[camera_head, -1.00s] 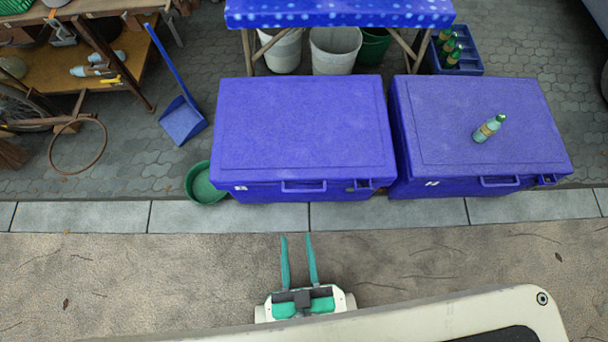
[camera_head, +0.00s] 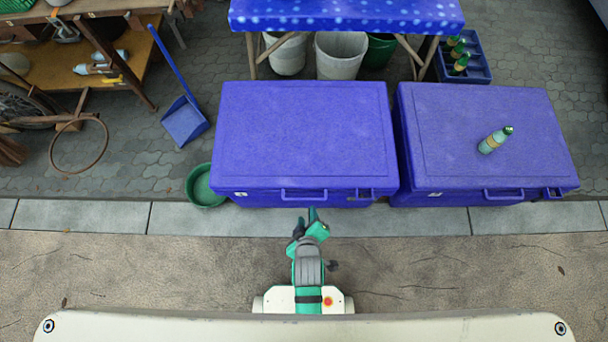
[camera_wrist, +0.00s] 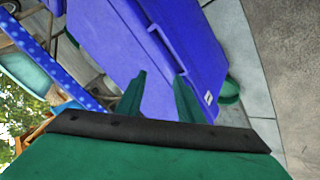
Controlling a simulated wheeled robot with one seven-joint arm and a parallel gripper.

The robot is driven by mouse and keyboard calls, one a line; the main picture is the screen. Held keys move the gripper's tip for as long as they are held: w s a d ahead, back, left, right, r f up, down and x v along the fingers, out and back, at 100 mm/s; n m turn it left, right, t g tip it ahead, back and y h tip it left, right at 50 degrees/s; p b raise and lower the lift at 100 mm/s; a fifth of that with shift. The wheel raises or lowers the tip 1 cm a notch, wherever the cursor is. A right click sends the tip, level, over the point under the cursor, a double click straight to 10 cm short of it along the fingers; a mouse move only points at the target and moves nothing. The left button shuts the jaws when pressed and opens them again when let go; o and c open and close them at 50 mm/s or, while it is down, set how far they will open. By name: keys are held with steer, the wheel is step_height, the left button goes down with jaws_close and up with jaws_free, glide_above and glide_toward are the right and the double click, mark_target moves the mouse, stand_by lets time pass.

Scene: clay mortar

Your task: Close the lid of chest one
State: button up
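The left blue chest (camera_head: 305,135) has a small white mark at its front left corner and a handle (camera_head: 304,195) on its front. Its lid appears down; I cannot tell whether a thin gap is left. The mark is too small to read surely as one. The right blue chest (camera_head: 470,125) also appears shut, with a bottle (camera_head: 495,140) lying on its lid. My gripper (camera_head: 312,215) is just in front of the left chest, right of its middle. In the wrist view my gripper (camera_wrist: 160,88) has its fingers apart and empty, pointing at the chest front (camera_wrist: 190,60).
A green basin (camera_head: 204,187) stands at the left chest's front left corner. A blue dustpan (camera_head: 184,121) is farther left. A blue spotted table (camera_head: 345,14) with buckets beneath stands behind. A bottle crate (camera_head: 468,68) is behind the right chest. The pavement in front is clear.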

steer(key=w+f+n+g, duration=0.3)
steer(key=w+f+n, duration=0.1)
steer(key=w, duration=0.2)
steer(key=n+g, duration=0.4)
steer(key=n, duration=0.1)
glide_above(304, 199)
step_height(304, 199, down, 10)
steer(key=shift+s+r, duration=0.1)
steer(key=shift+r, duration=0.1)
jaws_close()
stand_by(1.1)
jaws_free()
